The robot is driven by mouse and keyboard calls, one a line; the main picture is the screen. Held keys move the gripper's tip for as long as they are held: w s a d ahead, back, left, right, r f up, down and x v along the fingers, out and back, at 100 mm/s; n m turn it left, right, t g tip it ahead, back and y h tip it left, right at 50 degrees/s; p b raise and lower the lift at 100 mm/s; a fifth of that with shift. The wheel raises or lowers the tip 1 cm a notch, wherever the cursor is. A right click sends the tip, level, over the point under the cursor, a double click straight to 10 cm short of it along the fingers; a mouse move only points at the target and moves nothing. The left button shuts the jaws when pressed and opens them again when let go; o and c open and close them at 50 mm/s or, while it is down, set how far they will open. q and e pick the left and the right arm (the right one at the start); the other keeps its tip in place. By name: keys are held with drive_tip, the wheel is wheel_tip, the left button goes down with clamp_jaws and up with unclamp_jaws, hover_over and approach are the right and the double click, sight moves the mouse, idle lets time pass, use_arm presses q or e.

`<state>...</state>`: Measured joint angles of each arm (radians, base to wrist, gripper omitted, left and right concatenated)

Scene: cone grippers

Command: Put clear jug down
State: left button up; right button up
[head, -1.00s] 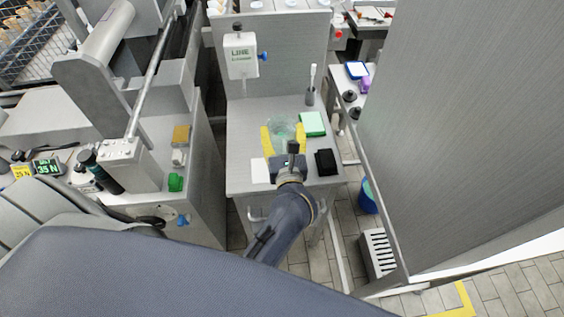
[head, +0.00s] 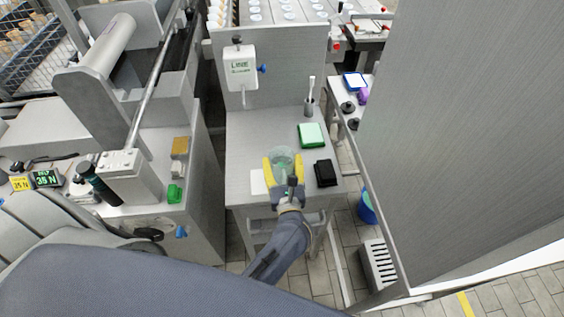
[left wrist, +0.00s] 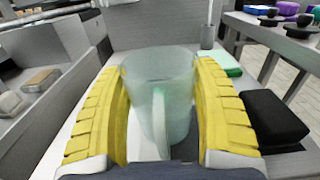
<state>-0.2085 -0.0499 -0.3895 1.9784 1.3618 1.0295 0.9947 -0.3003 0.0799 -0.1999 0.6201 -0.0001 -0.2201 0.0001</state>
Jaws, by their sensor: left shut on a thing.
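The clear jug (head: 285,161) is a greenish see-through cup over the front part of the small grey table (head: 245,135). My left gripper (head: 284,168) is shut on it, with one yellow finger on each side. In the left wrist view the jug (left wrist: 160,90) stands upright between the ribbed yellow fingers (left wrist: 160,110), its handle facing the camera. I cannot tell whether its base touches the table. My right gripper is not in view.
A green pad (head: 312,135) and a black block (head: 326,172) lie right of the jug. A white card (head: 258,182) is partly hidden at its left. A brush in a grey holder (head: 310,105) stands behind. The table's left middle is clear.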

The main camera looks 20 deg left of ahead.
sight(285, 182)
use_arm(q)
drive_tip(key=shift+f, duration=0.15)
drive_tip(key=o, duration=1.5)
drive_tip(key=shift+o, duration=0.2)
drive_tip(key=shift+v, duration=3.75)
